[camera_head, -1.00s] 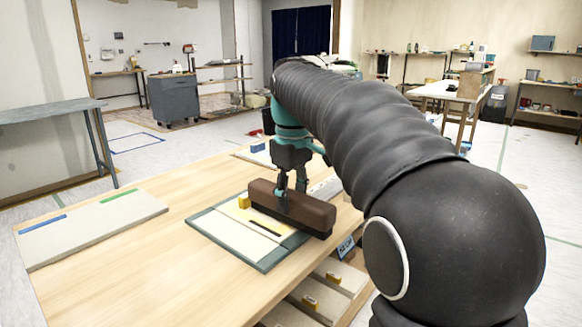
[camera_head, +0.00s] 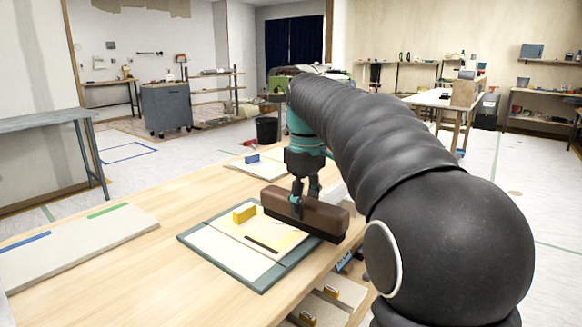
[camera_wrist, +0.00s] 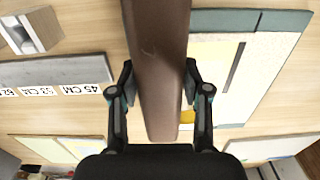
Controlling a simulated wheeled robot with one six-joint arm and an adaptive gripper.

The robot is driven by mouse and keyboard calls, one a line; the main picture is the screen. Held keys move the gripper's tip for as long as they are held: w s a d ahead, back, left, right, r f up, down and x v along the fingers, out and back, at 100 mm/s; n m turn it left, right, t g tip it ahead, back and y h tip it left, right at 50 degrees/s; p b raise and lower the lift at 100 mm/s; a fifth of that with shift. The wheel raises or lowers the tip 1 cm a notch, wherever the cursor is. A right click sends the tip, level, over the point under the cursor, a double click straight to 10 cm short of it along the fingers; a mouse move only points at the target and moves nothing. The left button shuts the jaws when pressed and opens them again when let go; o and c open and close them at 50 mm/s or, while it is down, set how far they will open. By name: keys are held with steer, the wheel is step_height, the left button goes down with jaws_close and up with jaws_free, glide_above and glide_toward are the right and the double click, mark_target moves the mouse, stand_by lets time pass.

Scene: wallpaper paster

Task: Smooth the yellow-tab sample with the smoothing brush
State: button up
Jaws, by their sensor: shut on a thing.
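The smoothing brush (camera_head: 325,217) is a long brown block with a dark lower edge. My gripper (camera_head: 298,207) is shut on its middle; in the wrist view the fingers (camera_wrist: 158,92) close on both sides of the brush (camera_wrist: 158,50). The yellow-tab sample (camera_head: 218,244) is a pale board with a teal border, a yellow block-like tab (camera_head: 244,213), a yellow patch and a dark strip. The brush is over its far right side and hides part of it. I cannot tell whether the brush touches it. In the wrist view the sample (camera_wrist: 265,75) is right of the brush.
A board with blue and green strips (camera_head: 75,247) lies at the table's left. A blue-tab board (camera_head: 263,170) lies at the back. A grey bar with centimetre labels (camera_wrist: 50,72) is left of the brush. A lower shelf holds yellow-tabbed pieces (camera_head: 330,292). Bare table lies between the boards.

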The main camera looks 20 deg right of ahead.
mark_target(305, 200)
step_height(305, 200, up, 8)
steer(key=shift+s+a+r+p, duration=0.1)
steer(key=shift+p, duration=0.3)
steer(key=o, duration=0.7)
steer(key=c, duration=0.6)
